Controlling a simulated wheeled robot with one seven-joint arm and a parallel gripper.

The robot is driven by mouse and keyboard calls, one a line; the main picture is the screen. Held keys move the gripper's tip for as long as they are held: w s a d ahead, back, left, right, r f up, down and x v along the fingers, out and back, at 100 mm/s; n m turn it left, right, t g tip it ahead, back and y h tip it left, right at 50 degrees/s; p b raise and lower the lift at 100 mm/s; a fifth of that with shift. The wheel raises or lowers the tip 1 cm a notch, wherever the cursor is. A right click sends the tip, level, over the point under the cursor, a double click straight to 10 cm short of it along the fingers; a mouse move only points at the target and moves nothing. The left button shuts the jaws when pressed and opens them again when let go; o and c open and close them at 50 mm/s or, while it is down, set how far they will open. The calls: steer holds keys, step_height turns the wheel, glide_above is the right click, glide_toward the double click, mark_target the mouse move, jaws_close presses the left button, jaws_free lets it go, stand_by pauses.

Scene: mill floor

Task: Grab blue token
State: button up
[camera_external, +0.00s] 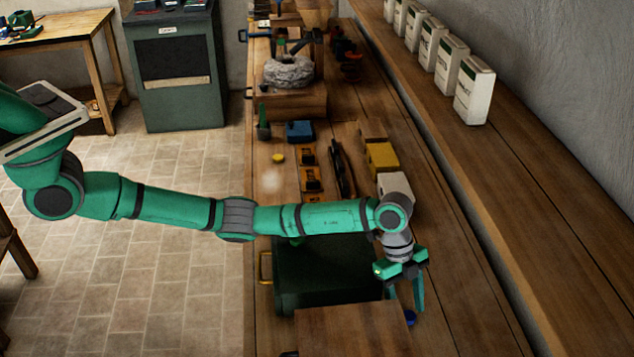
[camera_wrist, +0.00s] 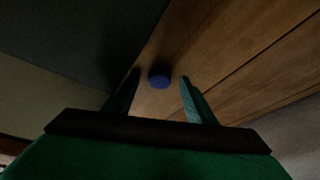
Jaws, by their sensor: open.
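The blue token (camera_external: 410,317) is a small round piece on the wooden bench at the lower right, beside a wooden block. In the wrist view the blue token (camera_wrist: 160,79) lies on the wood, between the fingers as seen from the wrist and a little beyond their tips. My gripper (camera_external: 405,300) points down over that spot, with its fingers apart and nothing between them. In the wrist view my gripper (camera_wrist: 160,82) also shows open. The external view does not show clearly how high the fingertips are above the bench.
A dark green box (camera_external: 320,268) and a wooden block (camera_external: 350,330) stand just left of my gripper. A white box (camera_external: 395,187) and a yellow box (camera_external: 382,157) stand farther back. A yellow token (camera_external: 278,158) lies on the bench. A raised shelf (camera_external: 520,170) runs along the right.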

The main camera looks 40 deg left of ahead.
steer(key=shift+c, duration=0.6)
steer(key=shift+s+d, duration=0.1)
steer(key=c, duration=1)
